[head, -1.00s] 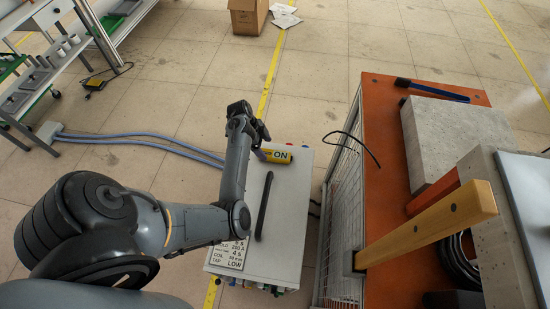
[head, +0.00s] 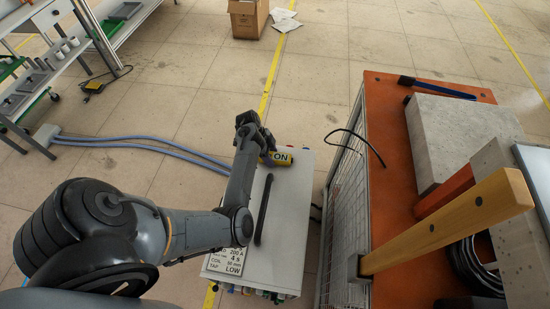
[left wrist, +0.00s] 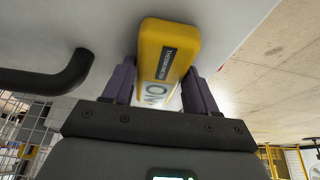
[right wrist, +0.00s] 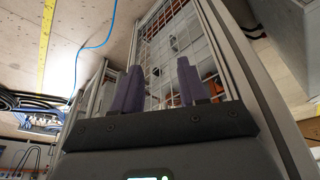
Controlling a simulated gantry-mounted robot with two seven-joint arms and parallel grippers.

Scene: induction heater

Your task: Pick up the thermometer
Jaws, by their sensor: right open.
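The thermometer is a yellow box-shaped device (head: 283,158) with an "ON" display, lying on the top of the white heater cabinet (head: 290,210) near its far end. In the left wrist view the thermometer (left wrist: 167,55) lies between my left gripper's fingers (left wrist: 160,85), its label facing the camera. My left gripper (head: 265,148) is at the thermometer's left end in the head view. Its fingers are spread along both sides, very close to it; contact is not clear. My right gripper (right wrist: 158,85) is open and empty, facing a wire-mesh panel (right wrist: 180,50).
A black handle (head: 263,208) rises from the cabinet top beside my left arm. The orange bench (head: 390,190) with a mesh side, a wooden-handled tool (head: 450,220) and a concrete block (head: 455,135) stands to the right. Blue hoses (head: 140,145) run over the floor at left.

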